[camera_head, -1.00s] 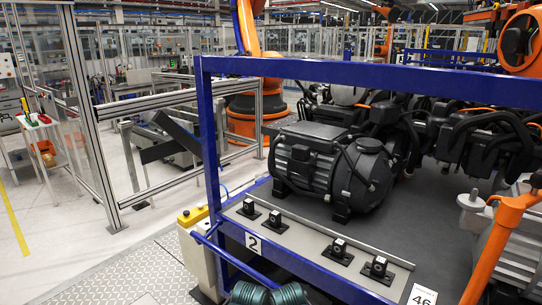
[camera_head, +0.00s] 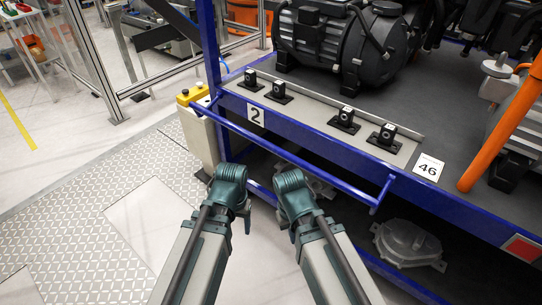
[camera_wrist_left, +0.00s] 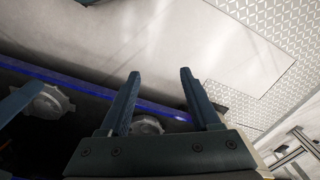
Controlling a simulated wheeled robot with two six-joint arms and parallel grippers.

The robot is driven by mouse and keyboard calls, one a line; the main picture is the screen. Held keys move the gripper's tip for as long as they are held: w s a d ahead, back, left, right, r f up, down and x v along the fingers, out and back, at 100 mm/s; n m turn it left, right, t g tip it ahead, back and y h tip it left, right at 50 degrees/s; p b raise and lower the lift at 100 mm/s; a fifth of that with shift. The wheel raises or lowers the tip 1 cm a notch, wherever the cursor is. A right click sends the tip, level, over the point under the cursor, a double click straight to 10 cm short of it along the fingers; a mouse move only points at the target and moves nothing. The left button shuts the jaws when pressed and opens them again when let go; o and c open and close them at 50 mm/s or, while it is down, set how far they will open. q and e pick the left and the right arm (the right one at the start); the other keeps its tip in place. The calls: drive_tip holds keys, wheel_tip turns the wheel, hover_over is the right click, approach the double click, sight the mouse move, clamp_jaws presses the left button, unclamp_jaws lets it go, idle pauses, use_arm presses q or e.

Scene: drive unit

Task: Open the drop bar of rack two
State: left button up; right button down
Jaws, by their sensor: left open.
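Rack two is the blue-framed rack with the white label "2" (camera_head: 256,115) on its front edge. Its drop bar (camera_head: 290,155) is a blue bar running along the front, just below that edge, with a short arm at each end. My left gripper (camera_head: 244,213) is small and mostly hidden by its wrist, nearer to me than the bar and apart from it in the picture. The left wrist view shows its two fingers (camera_wrist_left: 160,74) spread with nothing between them. My right wrist is beside it; a finger-like part, likely my right gripper's, shows at the left edge (camera_wrist_left: 16,104).
A black motor (camera_head: 340,45) and several small black blocks (camera_head: 342,120) sit on the rack deck. Grey castings (camera_head: 408,243) lie on the lower shelf. A yellow-topped box (camera_head: 192,95) stands at the rack's left corner. The floor to the left is clear.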

use_arm(q)
drive_tip(key=w+f+n+t+h+b, duration=0.3)
drive_tip(key=w+f+h+b, duration=0.25)
drive_tip(key=f+b, duration=0.7)
drive_tip(key=w+d+r+n+t+h, duration=0.3)
drive_tip(key=w+d+r+t+h, duration=0.15)
drive_tip(key=w+r, duration=0.35)
drive_tip(key=w+a+r+n+t+h, duration=0.1)
drive_tip(key=w+a+r+n+t, duration=0.15)
drive_tip(key=r, duration=0.35)
drive_tip(key=w+a+r+n+t+h, duration=0.1)
drive_tip(key=w+r+n+t, duration=0.1)
drive_tip(key=r+n+t, duration=0.35)
drive_tip(key=w+d+r+m+g, duration=0.1)
drive_tip(key=w+d, duration=0.7)
drive_tip(key=w, duration=0.2)
drive_tip(key=shift+w+d+r+m+p, duration=0.3)
drive_tip(key=shift+r+p, duration=0.05)
drive_tip(key=shift+r, duration=0.05)
clamp_jaws()
